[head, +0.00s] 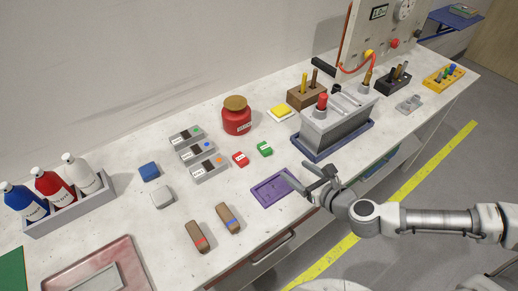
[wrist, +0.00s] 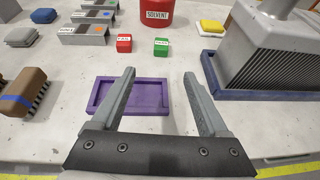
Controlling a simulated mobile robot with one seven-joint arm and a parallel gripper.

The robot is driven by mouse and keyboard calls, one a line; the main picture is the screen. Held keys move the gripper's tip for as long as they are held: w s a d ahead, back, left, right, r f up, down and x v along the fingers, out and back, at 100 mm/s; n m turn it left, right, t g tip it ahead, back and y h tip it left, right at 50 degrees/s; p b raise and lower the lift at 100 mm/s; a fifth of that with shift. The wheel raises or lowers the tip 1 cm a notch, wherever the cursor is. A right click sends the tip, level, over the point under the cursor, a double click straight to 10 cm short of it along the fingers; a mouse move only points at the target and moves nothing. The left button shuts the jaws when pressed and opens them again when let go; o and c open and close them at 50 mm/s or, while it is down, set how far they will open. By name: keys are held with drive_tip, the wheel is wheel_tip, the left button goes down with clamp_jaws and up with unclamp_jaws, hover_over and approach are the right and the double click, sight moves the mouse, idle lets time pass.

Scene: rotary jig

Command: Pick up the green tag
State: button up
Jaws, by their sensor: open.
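The green tag (head: 265,149) is a small green block with a white label, lying on the white bench right of a similar red tag (head: 239,159). In the wrist view the green tag (wrist: 161,47) lies beyond my fingers, roughly in line with the gap between them, and the red tag (wrist: 124,43) is to its left. My gripper (head: 307,185) is open and empty. It hovers near the bench's front edge over the right side of a purple tray (head: 270,190). In the wrist view my gripper (wrist: 158,90) has its fingers spread in front of that tray.
A red solvent jar (head: 237,121) stands behind the tags. A grey finned block (head: 335,130) in a blue tray (head: 340,146) stands to the right. Grey holders (head: 198,151) are at left, brushes (head: 197,237) at front left. Bare bench surrounds the green tag.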

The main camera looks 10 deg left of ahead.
drive_tip(key=shift+w+a+f, duration=0.2)
drive_tip(key=shift+w+a, duration=0.1)
drive_tip(key=shift+w, duration=0.05)
drive_tip(key=shift+w+a+f+b, duration=0.35)
drive_tip(key=shift+w+f+b, duration=0.25)
drive_tip(key=shift+b, duration=0.3)
drive_tip(key=w+b, duration=0.1)
drive_tip(key=b, duration=0.1)
drive_tip(key=shift+d+b, duration=0.1)
drive_tip(key=shift+b, duration=0.3)
drive_tip(key=shift+w+b, duration=0.1)
drive_tip(key=shift+b, duration=0.8)
drive_tip(key=shift+w+a+f+b, duration=0.15)
drive_tip(key=shift+a+b, duration=0.1)
drive_tip(key=shift+b, duration=0.7)
drive_tip(key=b, duration=0.3)
drive_tip(key=shift+a+f, duration=0.1)
drive_tip(key=shift+a, duration=0.2)
